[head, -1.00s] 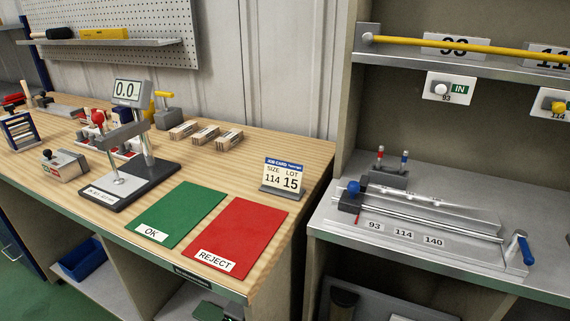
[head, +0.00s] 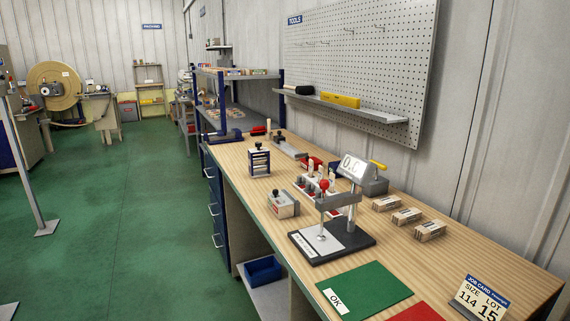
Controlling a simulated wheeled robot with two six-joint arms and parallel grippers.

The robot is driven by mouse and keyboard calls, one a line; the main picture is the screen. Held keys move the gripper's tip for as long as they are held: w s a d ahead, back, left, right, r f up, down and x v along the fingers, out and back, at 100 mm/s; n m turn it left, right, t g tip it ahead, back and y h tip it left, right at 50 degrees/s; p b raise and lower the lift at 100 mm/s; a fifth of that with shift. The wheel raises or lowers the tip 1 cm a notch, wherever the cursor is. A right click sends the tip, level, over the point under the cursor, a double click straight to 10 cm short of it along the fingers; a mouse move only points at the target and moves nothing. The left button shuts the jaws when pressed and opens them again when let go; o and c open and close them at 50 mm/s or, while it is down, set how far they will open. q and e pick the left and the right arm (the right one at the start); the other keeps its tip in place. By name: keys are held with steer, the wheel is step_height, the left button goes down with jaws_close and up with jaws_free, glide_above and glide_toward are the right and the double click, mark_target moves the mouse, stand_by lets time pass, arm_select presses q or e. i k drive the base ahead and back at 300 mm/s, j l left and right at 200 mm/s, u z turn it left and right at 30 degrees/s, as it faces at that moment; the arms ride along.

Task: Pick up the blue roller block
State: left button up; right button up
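A small upright blue block with pale horizontal bars and a dark knob on top (head: 259,160) stands on the wooden bench top (head: 240,180), toward its left edge. It looks like the blue roller block. It stands clear of the things around it. Neither of my grippers is in view.
A grey block with a dark knob (head: 283,204) stands nearer on the bench. A gauge stand (head: 331,243), small boxes (head: 430,231), a green OK mat (head: 365,291) and a job card (head: 480,298) lie to the right. Green floor (head: 150,210) is open at left.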

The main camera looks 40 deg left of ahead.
mark_target(255, 170)
steer(key=u, duration=1.6)
steer(key=z, duration=0.25)
steer(key=i+j+z, duration=0.2)
steer(key=z, duration=0.2)
steer(key=i+j+z, duration=0.15)
steer(key=j+z, duration=0.25)
steer(key=i+j+z, duration=0.15)
steer(key=z, duration=0.25)
steer(key=j+z, duration=0.4)
steer(key=i+j, duration=0.05)
